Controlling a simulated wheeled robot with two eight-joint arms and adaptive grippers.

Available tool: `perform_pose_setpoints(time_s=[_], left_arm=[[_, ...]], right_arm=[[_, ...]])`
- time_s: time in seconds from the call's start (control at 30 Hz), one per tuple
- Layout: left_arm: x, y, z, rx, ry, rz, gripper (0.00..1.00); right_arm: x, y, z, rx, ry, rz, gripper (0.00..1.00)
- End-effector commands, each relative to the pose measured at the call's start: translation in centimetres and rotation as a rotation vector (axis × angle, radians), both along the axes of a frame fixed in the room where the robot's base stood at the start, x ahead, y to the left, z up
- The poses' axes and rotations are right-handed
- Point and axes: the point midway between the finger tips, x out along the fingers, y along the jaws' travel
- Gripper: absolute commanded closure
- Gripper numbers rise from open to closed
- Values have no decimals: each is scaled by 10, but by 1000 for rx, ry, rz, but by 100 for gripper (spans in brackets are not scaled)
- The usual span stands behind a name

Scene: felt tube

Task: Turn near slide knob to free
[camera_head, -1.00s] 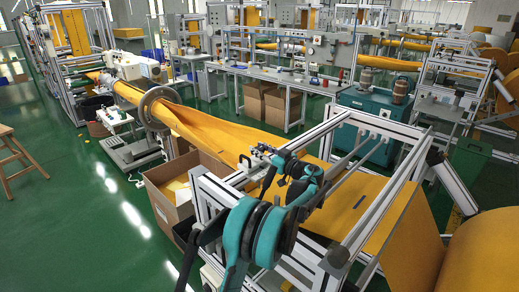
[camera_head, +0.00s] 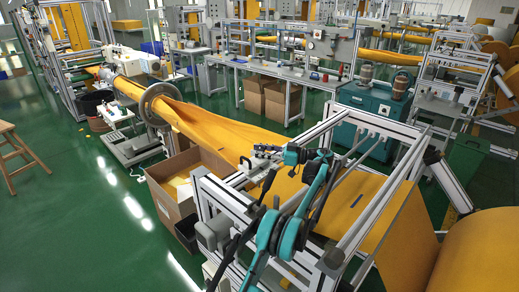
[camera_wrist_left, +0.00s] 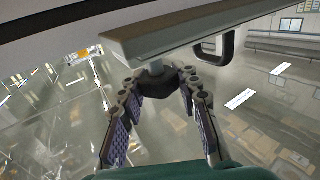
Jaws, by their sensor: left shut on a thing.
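In the left wrist view the dark knob (camera_wrist_left: 157,93) hangs on a short grey stem under a long grey slide block (camera_wrist_left: 175,35). The two jointed fingers of my left gripper (camera_wrist_left: 160,80) are closed around the knob, one on each side. In the head view my left gripper (camera_head: 266,152) is at the small metal slide fittings on the near side of the frame, above the orange felt. The knob cannot be made out there. My right gripper is not in view.
The aluminium frame (camera_head: 385,215) surrounds the work spot. Orange felt (camera_head: 215,130) runs through a grey ring (camera_head: 160,104) at the left. A cardboard box (camera_head: 172,190) stands below the felt. A dark handle (camera_wrist_left: 213,48) sits beside the slide block.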

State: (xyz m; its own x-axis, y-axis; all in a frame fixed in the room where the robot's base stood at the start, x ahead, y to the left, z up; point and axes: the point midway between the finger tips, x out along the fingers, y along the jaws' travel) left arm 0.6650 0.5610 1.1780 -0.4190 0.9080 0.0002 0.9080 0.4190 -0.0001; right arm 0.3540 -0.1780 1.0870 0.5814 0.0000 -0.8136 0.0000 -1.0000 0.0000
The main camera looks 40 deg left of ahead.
Motion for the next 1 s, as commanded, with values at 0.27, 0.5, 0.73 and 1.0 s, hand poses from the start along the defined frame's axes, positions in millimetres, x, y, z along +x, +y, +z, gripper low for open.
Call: perform_pose_setpoints(time_s=[0.27, 0.5, 0.73, 1.0], left_arm=[[0, 1, 0, 0, 0, 16, 97], [0, 1, 0, 0, 0, 15, 66], [0, 0, 0, 0, 0, 14, 45], [0, 0, 9, 0, 0, 14, 45]], right_arm=[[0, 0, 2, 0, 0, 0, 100], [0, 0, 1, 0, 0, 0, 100], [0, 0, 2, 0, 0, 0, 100], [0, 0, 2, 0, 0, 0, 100]])
